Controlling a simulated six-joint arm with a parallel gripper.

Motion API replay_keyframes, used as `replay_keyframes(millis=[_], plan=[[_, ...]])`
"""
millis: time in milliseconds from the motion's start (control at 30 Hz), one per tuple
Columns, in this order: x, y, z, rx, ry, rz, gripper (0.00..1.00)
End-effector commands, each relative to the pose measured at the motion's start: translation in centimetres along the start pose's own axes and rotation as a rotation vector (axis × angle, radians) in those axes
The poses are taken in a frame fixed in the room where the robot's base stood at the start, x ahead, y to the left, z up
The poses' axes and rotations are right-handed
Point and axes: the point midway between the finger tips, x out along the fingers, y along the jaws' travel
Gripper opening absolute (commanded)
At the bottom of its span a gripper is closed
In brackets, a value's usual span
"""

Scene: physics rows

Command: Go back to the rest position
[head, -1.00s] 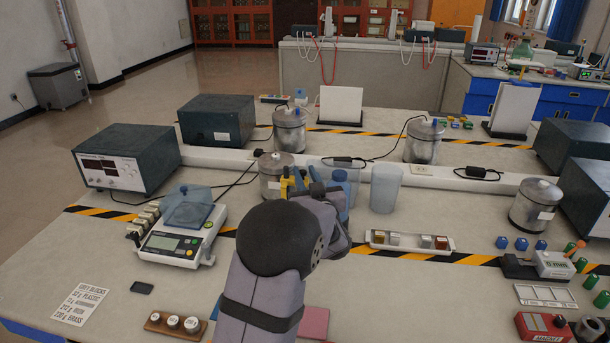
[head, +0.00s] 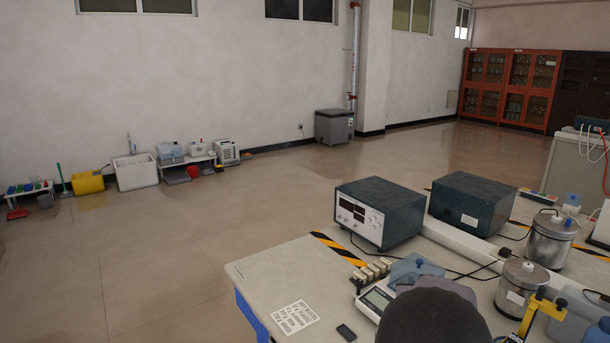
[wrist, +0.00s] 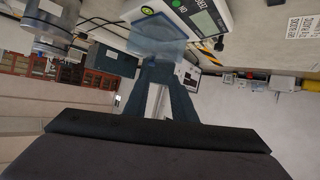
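In the wrist view, two dark teal fingers of my gripper (wrist: 160,64) reach up from the dark housing, with a pale gap between them. Nothing shows clamped between them. A bluish clear cover shows just beyond the tips, with the white balance (wrist: 203,20) behind it. In the head view, my dark rounded arm joint is at the bottom edge, in front of the balance (head: 376,299). The fingers cannot be made out there. The blue cover (head: 412,270) sits on the balance.
A metal can (head: 522,285) and a yellow bracket-like part (head: 541,308) are right of my arm. A power supply (head: 378,213) and a dark box (head: 472,201) stand behind the balance. A printed card (head: 290,318) lies near the bench's left edge. Open floor lies to the left.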

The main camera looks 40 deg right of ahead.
Motion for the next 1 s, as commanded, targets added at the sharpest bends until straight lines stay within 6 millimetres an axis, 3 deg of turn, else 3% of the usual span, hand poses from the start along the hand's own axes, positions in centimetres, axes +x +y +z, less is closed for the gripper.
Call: replay_keyframes(millis=[33, 200, 367, 500, 633, 800, 1000], plan=[[-0.6, -3.7, 0.2, -0.023, -0.053, -0.035, 0.24], [-3.9, -13.6, 4.1, -0.108, -0.253, -0.13, 0.24], [-9.7, -21.4, 8.9, -0.223, -0.454, -0.238, 0.24], [-16.5, -26.3, 13.6, -0.349, -0.63, -0.338, 0.24], [-22.8, -28.6, 17.5, -0.471, -0.776, -0.423, 0.24], [-29.3, -29.3, 21.0, -0.599, -0.918, -0.502, 0.24], [-32.7, -29.0, 22.8, -0.671, -0.996, -0.541, 0.24]])
